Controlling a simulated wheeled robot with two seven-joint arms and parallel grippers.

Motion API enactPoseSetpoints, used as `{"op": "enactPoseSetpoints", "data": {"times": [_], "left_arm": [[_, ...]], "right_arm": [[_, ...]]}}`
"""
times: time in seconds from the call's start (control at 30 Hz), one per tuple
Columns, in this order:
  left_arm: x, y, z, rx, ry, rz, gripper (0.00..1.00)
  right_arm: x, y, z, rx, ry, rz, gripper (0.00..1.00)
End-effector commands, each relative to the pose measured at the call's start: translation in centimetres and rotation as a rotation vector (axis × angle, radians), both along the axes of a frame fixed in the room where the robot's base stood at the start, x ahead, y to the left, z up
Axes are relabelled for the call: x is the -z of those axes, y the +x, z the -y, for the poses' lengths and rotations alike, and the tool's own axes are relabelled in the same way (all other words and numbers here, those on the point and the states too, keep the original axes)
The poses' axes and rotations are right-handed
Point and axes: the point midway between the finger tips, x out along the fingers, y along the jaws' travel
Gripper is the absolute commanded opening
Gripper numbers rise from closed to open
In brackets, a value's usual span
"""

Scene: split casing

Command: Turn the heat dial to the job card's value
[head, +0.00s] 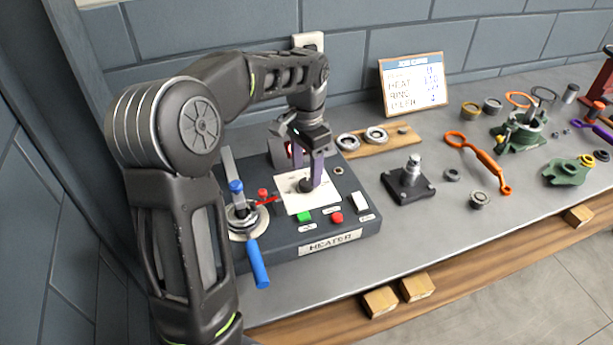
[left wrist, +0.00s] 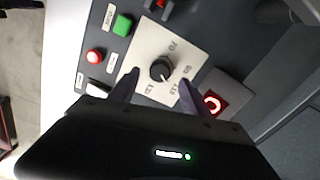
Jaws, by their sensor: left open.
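The heater (head: 355,225) is a dark box at the left of the bench, labelled HEATER on its front. Its black heat dial (left wrist: 162,69) sits on a white plate (left wrist: 150,40) with numbers around it; a pale mark on the dial faces the lower right in the left wrist view. My left gripper (head: 312,184) is over the dial, pointing down, and its fingers (left wrist: 155,88) are open on either side of the dial's near edge; I cannot tell if they touch it. The job card (head: 412,83) stands against the wall with a HEAT line, its value too blurred to read surely. My right gripper is not in view.
The heater carries a green button (head: 304,216), a red button (head: 337,218), a white switch (head: 360,201) and a blue-handled lever (head: 257,262). A red glowing display (left wrist: 213,102) is beside the plate.

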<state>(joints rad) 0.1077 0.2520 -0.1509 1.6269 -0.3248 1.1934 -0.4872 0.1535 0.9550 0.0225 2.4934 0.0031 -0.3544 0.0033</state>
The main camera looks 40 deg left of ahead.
Motion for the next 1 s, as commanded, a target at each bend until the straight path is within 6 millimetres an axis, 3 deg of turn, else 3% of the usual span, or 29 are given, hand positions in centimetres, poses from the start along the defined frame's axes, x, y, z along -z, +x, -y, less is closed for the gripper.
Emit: {"op": "enactPoseSetpoints", "data": {"times": [0.13,0.3,1.0], "left_arm": [[-2.5,0.1,0.0,0.000,0.001,0.004,0.56],[-4.0,0.0,0.0,0.001,0.000,0.001,0.56],[-4.2,0.0,0.0,0.001,-0.001,0.000,0.56]], "right_arm": [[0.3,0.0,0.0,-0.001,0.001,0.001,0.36],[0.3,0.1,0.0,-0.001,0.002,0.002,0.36],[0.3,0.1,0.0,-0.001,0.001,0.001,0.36]]}}
